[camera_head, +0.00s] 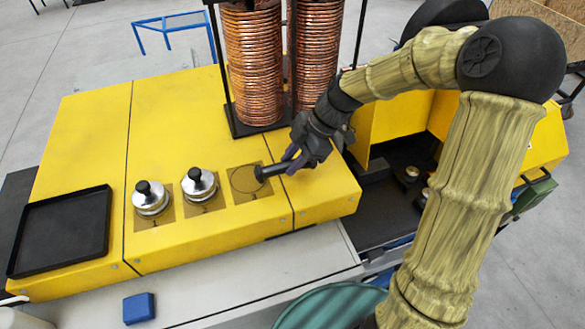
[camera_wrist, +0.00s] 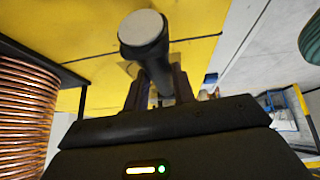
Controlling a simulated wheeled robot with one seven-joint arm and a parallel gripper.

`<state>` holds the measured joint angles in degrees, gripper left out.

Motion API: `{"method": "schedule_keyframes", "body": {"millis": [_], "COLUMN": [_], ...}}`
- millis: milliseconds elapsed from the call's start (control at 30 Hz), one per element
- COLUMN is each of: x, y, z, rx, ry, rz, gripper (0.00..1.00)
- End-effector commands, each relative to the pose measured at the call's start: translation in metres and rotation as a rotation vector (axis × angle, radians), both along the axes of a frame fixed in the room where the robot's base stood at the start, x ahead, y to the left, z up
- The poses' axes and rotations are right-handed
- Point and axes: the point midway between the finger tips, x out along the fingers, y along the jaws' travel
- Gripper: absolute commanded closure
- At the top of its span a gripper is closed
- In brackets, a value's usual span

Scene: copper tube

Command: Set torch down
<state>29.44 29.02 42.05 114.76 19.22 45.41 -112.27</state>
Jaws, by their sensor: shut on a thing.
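My gripper (camera_head: 292,160) is shut on a black torch (camera_head: 271,171), held over the right side of the yellow worktop (camera_head: 100,120). The torch lies roughly sideways in the head view, its free end pointing left over a marked square with a circle (camera_head: 243,186). I cannot tell whether it touches the surface. In the wrist view the torch (camera_wrist: 146,45) shows a pale round end toward the camera, and the gripper fingers (camera_wrist: 155,88) stand on both sides of it.
Two silver pots with black knobs (camera_head: 150,198) (camera_head: 199,185) stand left of the marked square. A black tray (camera_head: 62,232) lies at the far left. Tall copper coils (camera_head: 253,65) stand just behind my gripper. A blue block (camera_head: 138,308) lies on the front ledge.

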Motion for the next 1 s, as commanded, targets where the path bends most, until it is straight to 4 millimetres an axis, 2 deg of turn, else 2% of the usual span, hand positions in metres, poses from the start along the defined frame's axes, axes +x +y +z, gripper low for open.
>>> {"method": "schedule_keyframes", "body": {"millis": [67, 333, 567, 600, 667, 700, 1000], "x": [0.0, 0.0, 0.0, 0.0, 0.0, 0.0, 0.0], "y": [0.0, -0.001, -0.001, -0.001, -0.001, -0.001, -0.002], "z": [-0.003, -0.034, -0.037, -0.038, -0.038, -0.038, -0.036], "rx": [0.001, 0.0, -0.001, -0.001, -0.001, -0.001, -0.001], "ry": [0.001, 0.003, 0.0, 0.0, 0.0, 0.0, 0.0], "rz": [-0.001, -0.002, -0.001, -0.001, -0.001, -0.001, -0.002], "gripper": [1.0, 1.0, 1.0, 0.69, 0.57, 0.54, 0.54]}}
